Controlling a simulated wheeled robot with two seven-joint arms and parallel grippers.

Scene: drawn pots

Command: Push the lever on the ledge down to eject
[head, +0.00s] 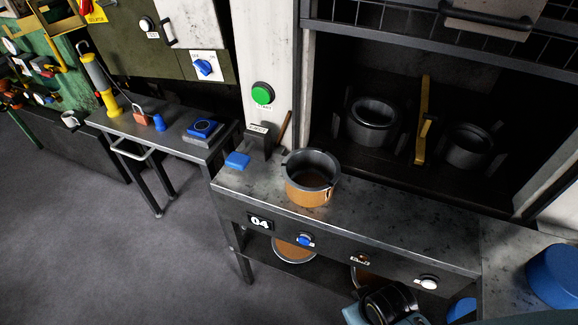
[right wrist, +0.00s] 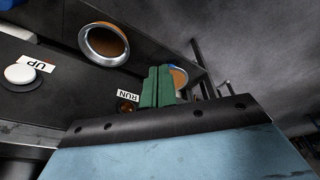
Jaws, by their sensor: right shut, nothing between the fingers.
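A small dark box (head: 258,143) with a label too small to read surely stands at the left end of the metal ledge (head: 400,232). A thin brown lever (head: 284,127) rises beside it, slanting up to the right. The lever's foot is hard to make out. My right gripper (right wrist: 158,72) has its green fingers together and empty in the right wrist view, below the ledge's front panel. In the head view my right arm shows at the bottom, well apart from the lever. My left gripper is not in view.
An orange and grey pot (head: 311,179) stands on the ledge just right of the lever. A blue block (head: 237,160) lies left of the box. A green button (head: 262,93) is on the post above. The front panel carries knobs (head: 305,240). The ledge right of the pot is clear.

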